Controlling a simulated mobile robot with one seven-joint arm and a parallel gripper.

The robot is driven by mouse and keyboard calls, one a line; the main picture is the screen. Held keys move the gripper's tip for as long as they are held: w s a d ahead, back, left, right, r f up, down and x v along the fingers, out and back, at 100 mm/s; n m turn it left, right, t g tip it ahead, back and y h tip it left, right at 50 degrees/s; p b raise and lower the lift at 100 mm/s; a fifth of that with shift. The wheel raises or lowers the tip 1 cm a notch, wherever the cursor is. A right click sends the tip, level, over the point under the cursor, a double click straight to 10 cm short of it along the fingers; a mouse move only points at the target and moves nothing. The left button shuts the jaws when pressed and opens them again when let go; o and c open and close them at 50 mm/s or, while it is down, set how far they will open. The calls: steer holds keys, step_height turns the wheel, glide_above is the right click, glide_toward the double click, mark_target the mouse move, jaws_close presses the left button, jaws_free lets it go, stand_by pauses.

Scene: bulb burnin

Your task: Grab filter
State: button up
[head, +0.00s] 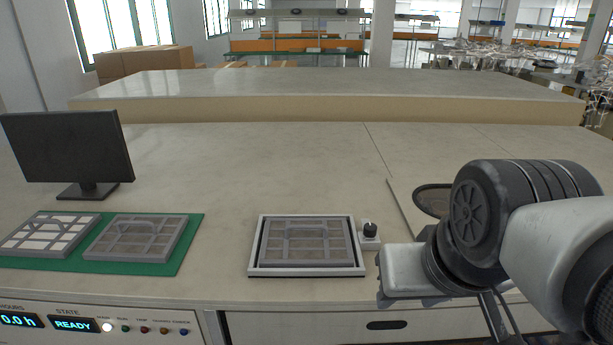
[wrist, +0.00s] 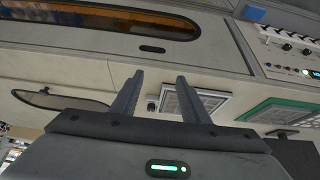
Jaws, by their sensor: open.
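A grey framed filter (head: 306,243) with a handle bar lies in a white-rimmed tray (head: 253,262) at the middle front of the bench. A second grey filter (head: 138,238) and one with white panels (head: 48,234) lie on a green mat (head: 190,245) at the left. My gripper (wrist: 158,96) is open, with nothing between its fingers in the wrist view. The tray (wrist: 222,104) shows there just beyond the right-hand finger, apart from it, partly hidden. In the head view my arm is right of the tray; the fingertips cannot be made out.
A small black knob (head: 370,231) stands at the tray's right side. A monitor (head: 66,150) stands at the left. A control panel (head: 90,323) reading READY is below the front edge. A dark oval opening (head: 432,199) is partly behind my arm. The bench behind the tray is clear.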

mark_target(306, 227)
steer(key=shift+o, duration=1.4)
steer(key=o, duration=1.1)
steer(key=w+r+b, duration=0.1)
steer(key=w+a+b, duration=0.1)
steer(key=w, duration=0.1)
steer(key=w+a+r+b, duration=0.1)
steer(key=shift+w+r, duration=0.25)
steer(key=shift+r, duration=0.1)
steer(key=shift+o, duration=0.2)
steer(key=w+a+r+b, duration=0.2)
steer(key=w+a+b, duration=0.1)
steer(key=w, duration=0.3)
steer(key=shift+a+r+g, duration=0.2)
steer(key=shift+r+g, duration=0.1)
steer(key=shift+r, duration=0.1)
steer(key=w+a+r+b, duration=0.3)
steer(key=w+a+b, duration=0.1)
steer(key=w+a, duration=0.45)
steer(key=x, duration=0.5)
steer(key=b+x, duration=0.1)
steer(key=x, duration=1.1)
steer(key=shift+s+f, duration=0.25)
steer(key=shift+s, duration=0.15)
